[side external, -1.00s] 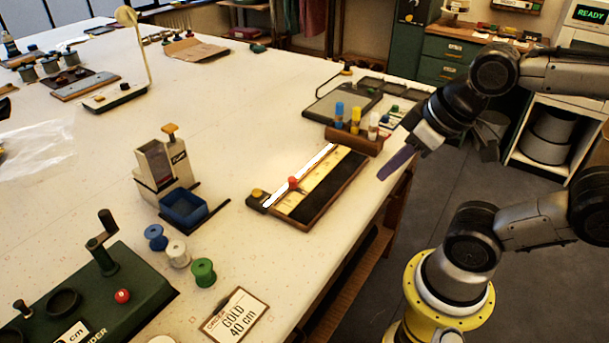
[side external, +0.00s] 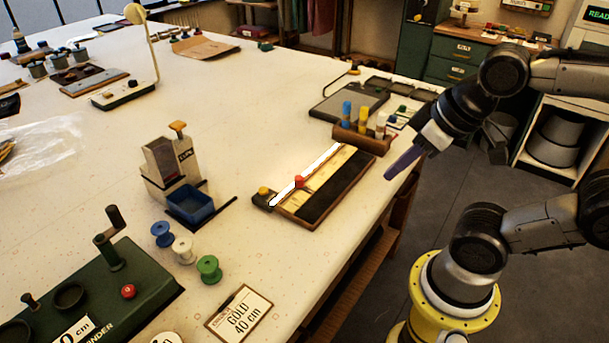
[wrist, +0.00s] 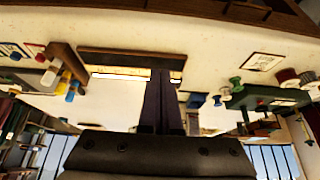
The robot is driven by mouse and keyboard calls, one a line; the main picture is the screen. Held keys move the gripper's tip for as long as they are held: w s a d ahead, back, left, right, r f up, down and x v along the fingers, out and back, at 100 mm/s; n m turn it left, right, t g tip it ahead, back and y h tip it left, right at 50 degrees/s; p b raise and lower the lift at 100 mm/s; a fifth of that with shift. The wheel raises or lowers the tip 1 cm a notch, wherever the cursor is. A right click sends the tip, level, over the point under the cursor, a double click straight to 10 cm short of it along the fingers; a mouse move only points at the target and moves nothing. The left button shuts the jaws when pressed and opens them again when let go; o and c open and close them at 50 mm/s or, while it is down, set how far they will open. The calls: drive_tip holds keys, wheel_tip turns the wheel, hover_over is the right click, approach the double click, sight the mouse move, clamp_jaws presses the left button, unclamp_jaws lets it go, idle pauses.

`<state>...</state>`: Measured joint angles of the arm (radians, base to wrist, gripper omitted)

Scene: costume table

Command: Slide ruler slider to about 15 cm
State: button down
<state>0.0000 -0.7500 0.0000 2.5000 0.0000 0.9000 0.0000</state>
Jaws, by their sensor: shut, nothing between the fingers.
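The ruler board (side external: 337,191) is a brown-framed tray with a pale ruler strip, a bright white strip along its far-left side and a dark panel. Its red slider knob (side external: 299,181) sits near the lower-left end, close to a yellow knob (side external: 264,191) on a dark end block. Scale marks are too small to read. My gripper (side external: 388,177) is shut and empty, held to the right of the board, apart from it, near the table edge. In the wrist view the shut fingers (wrist: 161,74) overlap part of the board (wrist: 120,58); the red knob cannot be made out there.
A wooden rack of colored bottles (side external: 357,137) stands just beyond the board. A dispenser with a blue bin (side external: 190,203) and several spools (side external: 183,249) stand to its left. A GOLD 40 cm card (side external: 239,313) lies nearer. Table between board and card is clear.

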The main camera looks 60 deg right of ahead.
drive_tip(key=c, duration=1.6)
unclamp_jaws()
drive_tip(key=c, duration=1.1)
unclamp_jaws()
drive_tip(key=shift+s, duration=0.1)
drive_tip(key=shift+o, duration=1.3)
drive_tip(key=shift+r+n, duration=0.2)
drive_tip(key=shift+n, duration=0.5)
drive_tip(key=shift+o, duration=0.9)
drive_tip(key=w+r+n, duration=0.2)
drive_tip(key=r, duration=0.1)
drive_tip(key=w+r+n+g, duration=0.1)
drive_tip(key=shift+r, duration=0.3)
drive_tip(key=n+g, duration=0.4)
drive_tip(key=n, duration=0.1)
hover_over(299, 177)
drive_tip(key=f, duration=0.2)
drive_tip(key=shift+g, duration=0.3)
wheel_tip(299, 177, down, 14)
